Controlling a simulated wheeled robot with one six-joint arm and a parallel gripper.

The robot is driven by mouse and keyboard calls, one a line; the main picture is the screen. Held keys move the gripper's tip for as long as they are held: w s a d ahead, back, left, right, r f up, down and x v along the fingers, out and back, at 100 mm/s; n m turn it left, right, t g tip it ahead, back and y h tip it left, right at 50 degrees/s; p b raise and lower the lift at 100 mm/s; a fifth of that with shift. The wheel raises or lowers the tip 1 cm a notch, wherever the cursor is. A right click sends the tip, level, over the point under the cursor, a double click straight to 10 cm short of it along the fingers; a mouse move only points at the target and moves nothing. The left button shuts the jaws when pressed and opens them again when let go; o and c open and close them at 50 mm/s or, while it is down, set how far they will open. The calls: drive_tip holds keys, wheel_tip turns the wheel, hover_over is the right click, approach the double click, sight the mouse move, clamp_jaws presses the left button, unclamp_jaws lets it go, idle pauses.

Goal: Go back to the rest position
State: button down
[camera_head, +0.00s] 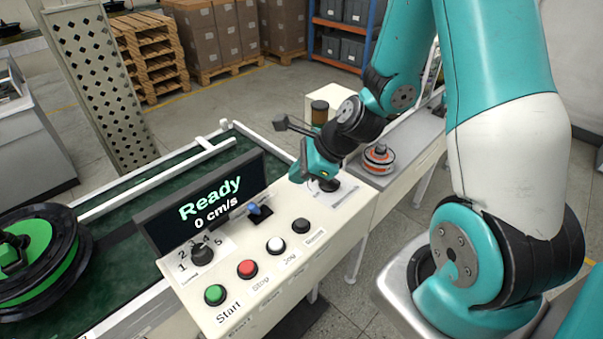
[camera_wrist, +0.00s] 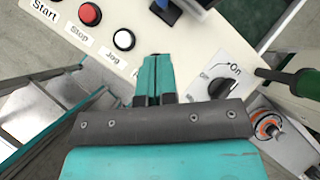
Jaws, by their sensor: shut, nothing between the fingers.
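My gripper (camera_head: 302,172) is teal and hangs over the far right end of a cream control panel (camera_head: 275,293). In the wrist view its two fingers (camera_wrist: 154,62) are pressed together with nothing between them. They point over the panel, near a black rotary switch (camera_wrist: 218,88) marked "On", and look apart from it. The switch (camera_head: 325,185) is partly hidden behind my gripper in the head view. My arm reaches in from the right and is bent.
The panel has green (camera_head: 215,294), red (camera_head: 247,269) and white (camera_head: 276,245) buttons, a blue-tipped lever (camera_head: 254,210) and a "Ready 0 cm/s" display (camera_head: 205,202). A green conveyor (camera_head: 112,255) carries a black-and-green wheel (camera_head: 35,262). An orange-and-white part (camera_head: 379,157) sits on a grey bench.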

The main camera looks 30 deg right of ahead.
drive_tip(key=shift+s+d+r, duration=0.1)
drive_tip(key=shift+s+r, duration=0.1)
drive_tip(key=shift+r, duration=0.15)
idle(0.3)
drive_tip(key=s+a+r+n+g+b, duration=0.2)
drive_tip(key=s+a+r+n, duration=0.3)
drive_tip(key=n, duration=1)
drive_tip(key=s+a+r+n+g+h+b, duration=0.1)
drive_tip(key=s+a+r+n+g+b, duration=0.2)
drive_tip(key=s+a+n, duration=0.5)
drive_tip(key=s+r+n+b, duration=0.1)
drive_tip(key=s+n, duration=0.3)
drive_tip(key=n, duration=0.4)
drive_tip(key=shift+a+r+b, duration=0.3)
drive_tip(key=shift+r+b, duration=0.1)
drive_tip(key=shift+b, duration=0.1)
